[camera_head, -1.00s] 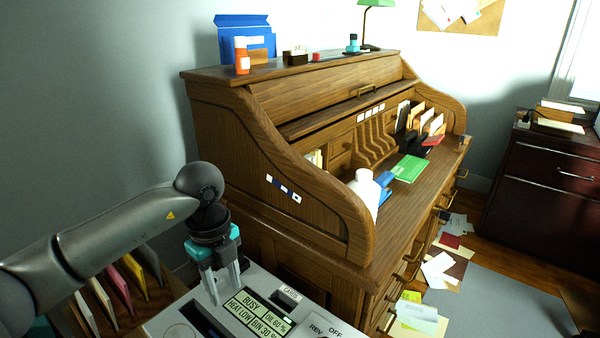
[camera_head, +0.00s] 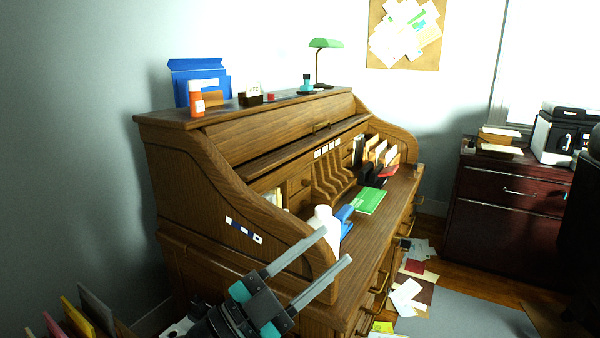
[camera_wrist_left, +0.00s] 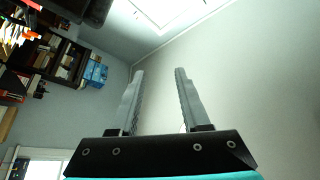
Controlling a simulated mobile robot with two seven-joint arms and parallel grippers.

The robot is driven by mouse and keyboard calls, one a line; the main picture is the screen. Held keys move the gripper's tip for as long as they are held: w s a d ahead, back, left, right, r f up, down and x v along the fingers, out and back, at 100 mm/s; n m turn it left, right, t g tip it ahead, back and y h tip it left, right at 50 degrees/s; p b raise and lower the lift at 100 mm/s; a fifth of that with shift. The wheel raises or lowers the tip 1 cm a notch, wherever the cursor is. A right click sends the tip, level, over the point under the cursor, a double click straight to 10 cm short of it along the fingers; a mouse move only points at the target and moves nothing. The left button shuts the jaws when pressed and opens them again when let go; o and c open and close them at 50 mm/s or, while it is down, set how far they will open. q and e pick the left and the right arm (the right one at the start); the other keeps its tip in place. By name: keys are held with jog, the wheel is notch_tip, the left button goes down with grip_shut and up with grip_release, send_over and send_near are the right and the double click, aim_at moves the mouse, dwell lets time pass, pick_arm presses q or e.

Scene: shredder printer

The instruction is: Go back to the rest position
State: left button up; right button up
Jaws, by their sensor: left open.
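My left gripper (camera_head: 334,247) is raised at the bottom middle of the head view, in front of the near side of the roll-top desk (camera_head: 185,190). Its two fingers point up and to the right, spread apart with nothing between them. In the left wrist view the same fingers (camera_wrist_left: 158,72) stand apart and empty against the wall and ceiling. The gripper hides part of the desk's lower side. My right gripper is not in these views.
A white bottle (camera_head: 322,232) and a green folder (camera_head: 370,200) are on the desk. An orange bottle (camera_head: 196,98) and a lamp (camera_head: 325,44) stand on top. Papers (camera_head: 408,292) litter the floor. A dark red cabinet (camera_head: 500,205) holds a printer (camera_head: 560,135) at right.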

pick_arm(q)
jog(key=w+a+f+n+t+y, duration=0.2)
jog(key=a+n+t+y, duration=0.2)
jog(key=a+n+y, duration=0.25)
jog(key=w+a+f+n+t+y, duration=0.2)
jog(key=a+f+n+t+y, duration=0.1)
jog(key=a+n+y, duration=0.3)
jog(key=s+a+f+n+g+y, duration=0.35)
jog(key=a+f+n+y, duration=0.2)
jog(key=f, duration=0.45)
jog(key=s+f+g, duration=0.6)
jog(key=s+f, duration=0.2)
jog(key=s, duration=0.3)
jog(key=s+f+g, duration=0.7)
jog(key=s+f, duration=0.1)
jog(key=s, duration=0.2)
notch_tip(320, 180, down, 20)
jog(key=a, duration=0.2)
jog(key=s+a+f, duration=0.3)
jog(key=s+f, duration=0.2)
jog(key=f, duration=0.2)
jog(key=s+a+f+y, duration=0.1)
jog(key=s+a+f, duration=0.2)
jog(key=s+f, duration=0.3)
jog(key=shift+s+f+m+g, duration=0.3)
jog(key=shift+f+g, duration=0.15)
jog(key=shift+f, duration=0.45)
